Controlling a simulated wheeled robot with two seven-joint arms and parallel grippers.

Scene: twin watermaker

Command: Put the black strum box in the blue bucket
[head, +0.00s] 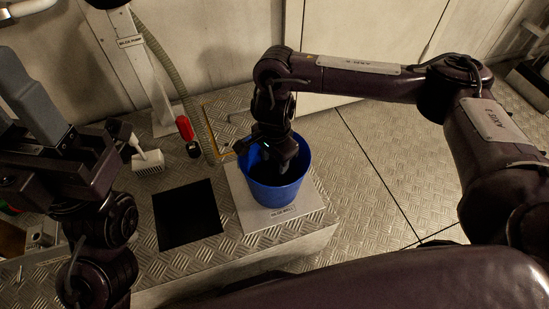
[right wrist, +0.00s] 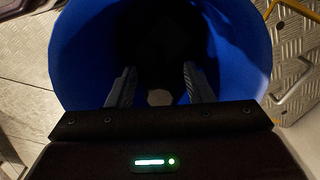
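The blue bucket (head: 272,195) stands upright on a pale plate on the metal platform. My right gripper (head: 280,165) points down into the bucket's mouth. In the right wrist view its two fingers (right wrist: 158,88) are apart, inside the rim of the bucket (right wrist: 80,60). A small pale many-sided patch (right wrist: 160,97) shows between the fingers; I cannot tell what it is. The bucket's inside is very dark. A faint black shape lies deep in it, and I cannot tell whether it is the strum box. My left gripper (head: 30,95) is at the far left, its grey fingers away from the bucket.
A flat black square (head: 187,213) lies on the platform left of the bucket. A white brush-like item (head: 147,160), a red-handled item (head: 185,128) and a ribbed hose (head: 165,65) are behind it. A thin yellow frame (head: 210,130) stands close to the bucket. Open floor lies to the right.

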